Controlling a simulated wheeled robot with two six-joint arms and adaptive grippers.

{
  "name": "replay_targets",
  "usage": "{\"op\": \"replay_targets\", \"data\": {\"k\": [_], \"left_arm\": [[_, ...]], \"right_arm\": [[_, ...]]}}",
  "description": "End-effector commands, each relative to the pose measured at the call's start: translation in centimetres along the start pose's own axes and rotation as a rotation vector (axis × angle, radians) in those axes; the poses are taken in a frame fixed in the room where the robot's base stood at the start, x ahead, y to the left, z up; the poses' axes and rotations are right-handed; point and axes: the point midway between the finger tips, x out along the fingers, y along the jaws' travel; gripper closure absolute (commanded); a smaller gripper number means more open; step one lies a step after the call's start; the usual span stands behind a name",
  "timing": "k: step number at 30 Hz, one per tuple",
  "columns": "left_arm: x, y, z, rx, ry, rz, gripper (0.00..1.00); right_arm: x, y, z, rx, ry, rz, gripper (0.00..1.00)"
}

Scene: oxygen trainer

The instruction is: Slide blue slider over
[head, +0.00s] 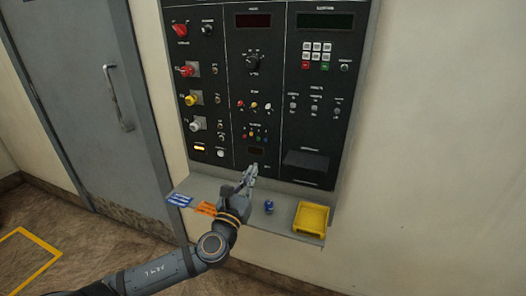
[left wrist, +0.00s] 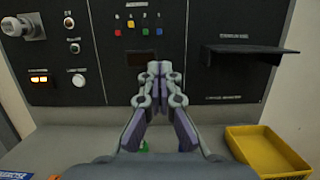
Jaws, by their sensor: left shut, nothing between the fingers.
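The blue slider (left wrist: 159,31) is the rightmost in a row of small coloured sliders on the black panel, beside a green one (left wrist: 145,31), with yellow and red (left wrist: 117,32) ones further left. In the head view the row (head: 255,133) is small, and the blue slider is hard to tell apart. My left gripper (left wrist: 160,70) is shut and empty. Its tips are below the row, in front of a small dark display, and apart from the blue slider. In the head view the left gripper (head: 251,170) is above the shelf. My right gripper is not in view.
A grey shelf (head: 275,223) juts out below the panel, with a yellow tray (head: 311,219), a small blue object (head: 268,206), and blue and orange cards (head: 205,208). A dark ledge (left wrist: 250,50) sticks out on the panel's right. A grey door stands left.

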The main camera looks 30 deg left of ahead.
Motion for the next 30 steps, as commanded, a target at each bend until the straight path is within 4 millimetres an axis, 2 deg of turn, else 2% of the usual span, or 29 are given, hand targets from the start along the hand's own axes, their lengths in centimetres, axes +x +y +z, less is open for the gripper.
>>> {"op": "replay_targets", "data": {"k": [4,12,16,21,30], "left_arm": [[1.6,0.1,0.0,-0.004,-0.002,0.006,1.0],[6.9,0.1,0.2,-0.007,-0.001,0.004,1.0],[8.7,0.1,0.1,-0.005,0.0,0.003,1.0],[9.8,0.0,0.0,-0.002,0.001,0.001,1.0],[9.9,0.0,-0.1,-0.001,0.001,-0.001,1.0]], "right_arm": [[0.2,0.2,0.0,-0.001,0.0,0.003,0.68],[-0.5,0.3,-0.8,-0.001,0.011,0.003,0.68],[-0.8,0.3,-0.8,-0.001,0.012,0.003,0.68],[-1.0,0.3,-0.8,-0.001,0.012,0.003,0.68],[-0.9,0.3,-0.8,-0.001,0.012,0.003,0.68]]}}
